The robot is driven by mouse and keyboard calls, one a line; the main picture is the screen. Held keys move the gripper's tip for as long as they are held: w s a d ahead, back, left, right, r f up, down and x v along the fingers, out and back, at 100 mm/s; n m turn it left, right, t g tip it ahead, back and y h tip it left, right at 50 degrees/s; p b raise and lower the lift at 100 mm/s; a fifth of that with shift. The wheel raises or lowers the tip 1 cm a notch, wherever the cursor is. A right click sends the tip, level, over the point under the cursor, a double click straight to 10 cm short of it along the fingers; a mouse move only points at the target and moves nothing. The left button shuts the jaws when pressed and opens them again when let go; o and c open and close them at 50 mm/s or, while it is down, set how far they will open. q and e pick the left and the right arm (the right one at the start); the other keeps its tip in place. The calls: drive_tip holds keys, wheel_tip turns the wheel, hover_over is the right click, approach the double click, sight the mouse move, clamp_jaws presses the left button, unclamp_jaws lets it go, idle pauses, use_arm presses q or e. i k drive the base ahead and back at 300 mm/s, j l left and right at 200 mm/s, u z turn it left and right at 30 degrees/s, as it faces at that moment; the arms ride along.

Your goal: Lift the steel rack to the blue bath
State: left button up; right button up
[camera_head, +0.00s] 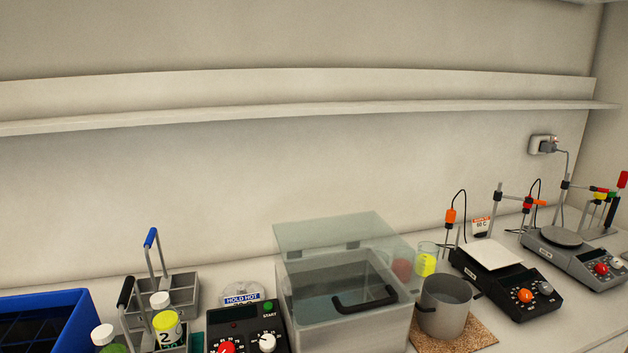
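The grey steel rack (184,289) stands on the counter at the lower left, its front cut off by the bottom edge. It has upright rods with a blue grip (151,238) and a black grip (126,291). A white-capped bottle with a yellow label marked 2 (167,328) is at the rack, and a bottle with green contents (104,335) is at its left. The blue bath (72,301) is left of the rack, dark inside and partly out of frame. Neither of my grippers is in view.
Right of the rack is a black control box with red and white knobs (247,333). Beyond it stand a clear-lidded water bath (345,318), a steel pot (444,307) on a cork mat (481,336), and two hotplates (511,290). A long shelf (300,112) runs above.

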sight(144, 340)
drive_tip(key=k+j+u, duration=0.1)
drive_tip(key=u, duration=1)
drive_tip(key=i+j, duration=0.1)
drive_tip(key=j, duration=0.35)
drive_tip(key=i+j+z, duration=0.1)
drive_tip(key=j, duration=0.35)
